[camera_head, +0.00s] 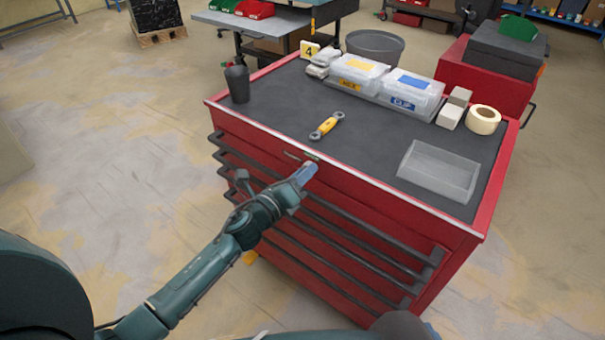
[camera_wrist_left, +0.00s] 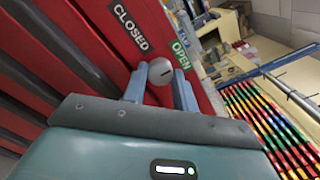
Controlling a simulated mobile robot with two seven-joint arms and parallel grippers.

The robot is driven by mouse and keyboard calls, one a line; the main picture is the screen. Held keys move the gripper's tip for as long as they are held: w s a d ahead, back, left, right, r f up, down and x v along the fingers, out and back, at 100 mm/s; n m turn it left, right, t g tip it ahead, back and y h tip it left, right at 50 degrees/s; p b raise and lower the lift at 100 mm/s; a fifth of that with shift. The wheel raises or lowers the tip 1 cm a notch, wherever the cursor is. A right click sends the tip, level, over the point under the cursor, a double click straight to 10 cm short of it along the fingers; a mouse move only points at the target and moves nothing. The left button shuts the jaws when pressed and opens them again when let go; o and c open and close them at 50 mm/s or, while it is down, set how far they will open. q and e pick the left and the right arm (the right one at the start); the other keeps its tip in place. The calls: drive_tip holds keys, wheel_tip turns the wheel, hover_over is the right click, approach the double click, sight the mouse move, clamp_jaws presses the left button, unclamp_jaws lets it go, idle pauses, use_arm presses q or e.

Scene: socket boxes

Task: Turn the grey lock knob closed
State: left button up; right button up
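The grey lock knob (camera_wrist_left: 160,71) is on the red front of the tool cabinet, with a dark slot on its face. A dark CLOSED label (camera_wrist_left: 130,27) is at its upper left and a green OPEN label (camera_wrist_left: 180,57) at its upper right. The slot lies toward the OPEN side. My left gripper (camera_wrist_left: 161,82) has one finger on each side of the knob, parted and close to it; I cannot tell whether they touch it. In the head view my left gripper (camera_head: 306,173) is at the cabinet's upper front and hides the knob. My right gripper is out of view.
The red cabinet (camera_head: 340,178) has several dark drawer handles below the knob. On its top are a yellow-and-grey tool (camera_head: 327,125), a black cup (camera_head: 238,84), a clear tray (camera_head: 439,171), lidded bins (camera_head: 408,93) and a tape roll (camera_head: 483,119).

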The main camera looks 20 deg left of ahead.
use_arm(q)
drive_tip(key=c, duration=0.4)
drive_tip(key=shift+c, duration=0.2)
